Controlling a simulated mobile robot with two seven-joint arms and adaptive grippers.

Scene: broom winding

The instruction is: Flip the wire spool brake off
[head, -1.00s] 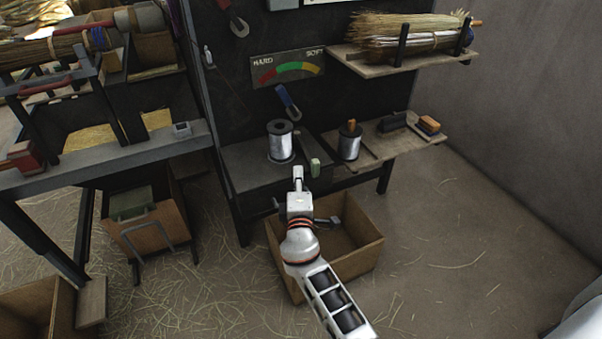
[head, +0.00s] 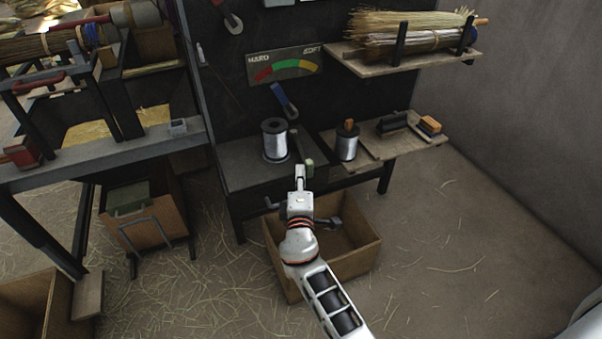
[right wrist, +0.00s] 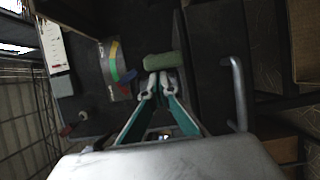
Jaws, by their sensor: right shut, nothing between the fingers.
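The wire spool (head: 275,140), silver wire between dark flanges, stands upright on the dark bench. A lever with a pale green grip (head: 309,168), which looks like the brake, sits just right of the spool at the bench's front. My right gripper (head: 299,171) is shut and empty, just left of and in front of that grip. In the right wrist view the green grip (right wrist: 163,60) lies just beyond the closed fingertips (right wrist: 156,80). I cannot tell whether they touch. My left gripper is out of view.
A HARD/SOFT gauge (head: 284,66) and a blue-handled lever (head: 285,97) are on the back board. An open wooden box (head: 360,262) is on the floor below my right arm.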

